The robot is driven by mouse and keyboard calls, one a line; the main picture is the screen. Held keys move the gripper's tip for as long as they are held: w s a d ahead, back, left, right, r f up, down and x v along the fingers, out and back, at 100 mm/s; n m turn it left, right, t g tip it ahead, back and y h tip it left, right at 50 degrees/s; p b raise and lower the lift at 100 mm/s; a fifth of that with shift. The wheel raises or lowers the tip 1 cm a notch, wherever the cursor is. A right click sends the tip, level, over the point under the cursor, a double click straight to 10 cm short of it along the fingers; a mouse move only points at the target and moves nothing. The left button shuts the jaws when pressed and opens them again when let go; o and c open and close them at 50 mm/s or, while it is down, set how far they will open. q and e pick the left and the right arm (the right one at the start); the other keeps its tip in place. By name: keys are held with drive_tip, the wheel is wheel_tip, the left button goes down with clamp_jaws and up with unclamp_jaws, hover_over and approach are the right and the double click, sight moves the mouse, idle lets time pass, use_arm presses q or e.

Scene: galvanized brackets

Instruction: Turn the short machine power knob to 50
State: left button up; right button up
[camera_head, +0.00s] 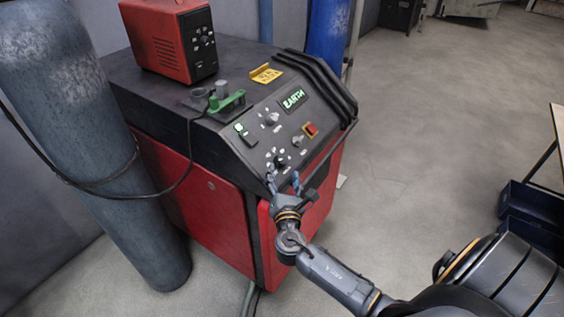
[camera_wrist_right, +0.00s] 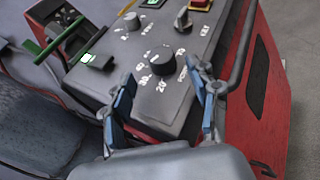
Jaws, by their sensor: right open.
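The red and black machine (camera_head: 215,215) has a sloped dark control panel. A short round black knob (camera_wrist_right: 162,62) sits low on the panel, ringed by white numbers such as 20 and 30; I take it for the power knob. It also shows in the head view (camera_head: 280,162). Its pointer setting is too small to read. My right gripper (camera_wrist_right: 165,92) is open, its two blue-padded fingers apart on either side below the knob, with nothing between them. In the head view the right gripper (camera_head: 284,182) is just in front of the panel's lower part. My left gripper is out of view.
Two grey knobs, one to the left (camera_head: 271,118) and one to the right (camera_head: 298,140), sit higher on the panel near a red button (camera_head: 310,130). A dark handrail (camera_head: 335,95) lines its right side.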

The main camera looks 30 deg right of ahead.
sight(282, 162)
drive_tip(key=shift+x, duration=2.25)
drive_tip(key=shift+c, duration=0.3)
drive_tip(key=c, duration=1.1)
